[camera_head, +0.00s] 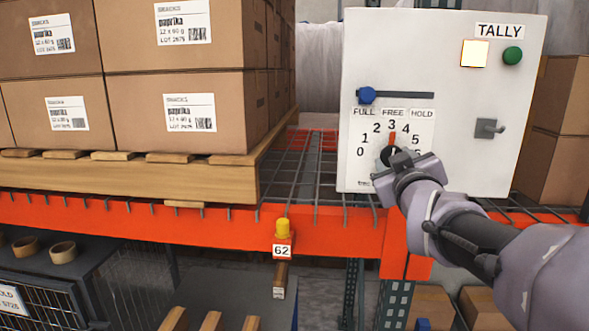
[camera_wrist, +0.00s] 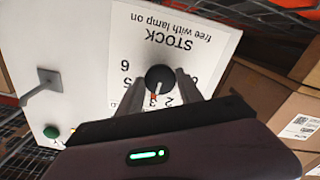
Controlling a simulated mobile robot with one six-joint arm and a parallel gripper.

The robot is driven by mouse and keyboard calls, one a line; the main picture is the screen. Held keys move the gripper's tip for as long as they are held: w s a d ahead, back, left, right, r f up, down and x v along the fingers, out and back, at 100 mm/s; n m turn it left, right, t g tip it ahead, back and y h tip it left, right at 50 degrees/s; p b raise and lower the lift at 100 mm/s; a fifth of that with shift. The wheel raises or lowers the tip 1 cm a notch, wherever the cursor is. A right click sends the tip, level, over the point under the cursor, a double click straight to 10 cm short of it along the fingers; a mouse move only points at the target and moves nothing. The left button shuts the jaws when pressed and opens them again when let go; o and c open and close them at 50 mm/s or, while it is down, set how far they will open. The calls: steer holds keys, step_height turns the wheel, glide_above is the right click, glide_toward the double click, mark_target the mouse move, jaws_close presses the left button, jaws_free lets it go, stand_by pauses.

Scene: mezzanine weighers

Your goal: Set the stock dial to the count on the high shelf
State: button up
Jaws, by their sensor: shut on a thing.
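The stock dial (camera_head: 386,156) is a black knob on a pale panel (camera_head: 365,60) marked TALLY, with numbers around it. A red pointer (camera_head: 392,139) stands almost straight up, at the 3. In the wrist view the dial (camera_wrist: 160,78) shows upside down, under the words "STOCK free with lamp on". My gripper (camera_head: 397,163) reaches it from the lower right and covers part of the scale. Its two fingers (camera_wrist: 160,86) are shut on the dial's sides. On the high shelf (camera_head: 200,213), brown snack cartons (camera_head: 175,105) stand stacked on a wooden pallet (camera_head: 130,180); the pallet's left end is out of view.
The panel has a lit square lamp (camera_head: 475,53), a green button (camera_head: 512,56), a grey latch (camera_head: 489,128) and a blue slider (camera_head: 366,95) at its slot's left end, above FULL. A yellow-topped piece (camera_head: 283,228) and tag 62 (camera_head: 282,251) sit on the orange beam. Cartons (camera_head: 560,130) stand right.

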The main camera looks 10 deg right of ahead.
steer(key=shift+n+b, duration=0.3)
steer(key=o, duration=1.3)
steer(key=shift+o, duration=0.2)
steer(key=v, duration=1.7)
steer(key=shift+s, duration=0.25)
